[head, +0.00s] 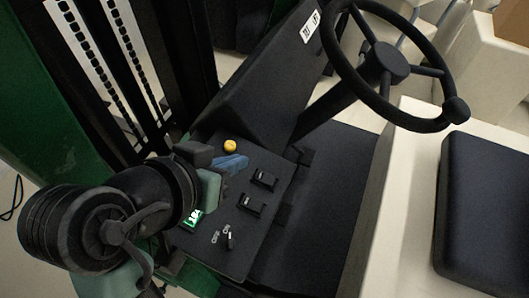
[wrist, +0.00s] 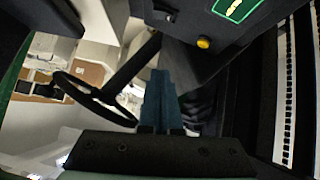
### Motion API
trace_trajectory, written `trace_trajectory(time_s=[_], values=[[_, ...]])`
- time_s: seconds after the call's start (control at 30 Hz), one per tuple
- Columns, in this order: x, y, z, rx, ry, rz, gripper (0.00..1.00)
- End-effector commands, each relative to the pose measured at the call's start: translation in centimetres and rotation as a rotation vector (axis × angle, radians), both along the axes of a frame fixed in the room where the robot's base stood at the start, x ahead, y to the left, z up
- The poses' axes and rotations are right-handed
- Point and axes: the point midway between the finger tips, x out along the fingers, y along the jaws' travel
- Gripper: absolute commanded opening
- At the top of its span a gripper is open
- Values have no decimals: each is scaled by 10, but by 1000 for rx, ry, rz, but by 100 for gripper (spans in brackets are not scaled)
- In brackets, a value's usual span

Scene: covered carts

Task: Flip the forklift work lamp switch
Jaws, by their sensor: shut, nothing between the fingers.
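The forklift's dark control panel (head: 268,221) fills the middle of the head view. It carries two black rocker switches, an upper one (head: 264,180) and a lower one (head: 251,206); I cannot tell which is the work lamp switch. My gripper (head: 241,161) is shut and empty, its blue fingers over the panel's upper part, left of the upper rocker and just below a yellow knob (head: 230,146). In the wrist view my gripper (wrist: 160,78) points away with fingers together.
A green lit display (head: 193,217) is partly behind my arm. A key switch (head: 229,239) is low on the panel. The steering wheel (head: 384,62) rises at upper right, the black seat (head: 484,215) is at right. The mast (head: 120,75) stands at left.

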Motion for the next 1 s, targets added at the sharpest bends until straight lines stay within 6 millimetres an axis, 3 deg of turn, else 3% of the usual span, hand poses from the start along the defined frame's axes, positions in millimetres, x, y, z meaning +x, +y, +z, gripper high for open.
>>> trace_trajectory(time_s=[0.17, 0.57, 0.8, 1.0], values=[[-15, 0, -10, -7, 64, -38, 0], [-12, -2, -15, -6, 62, -38, 0], [3, -12, -36, -6, 60, -41, 0], [30, -29, -61, -10, 67, -39, 0]])
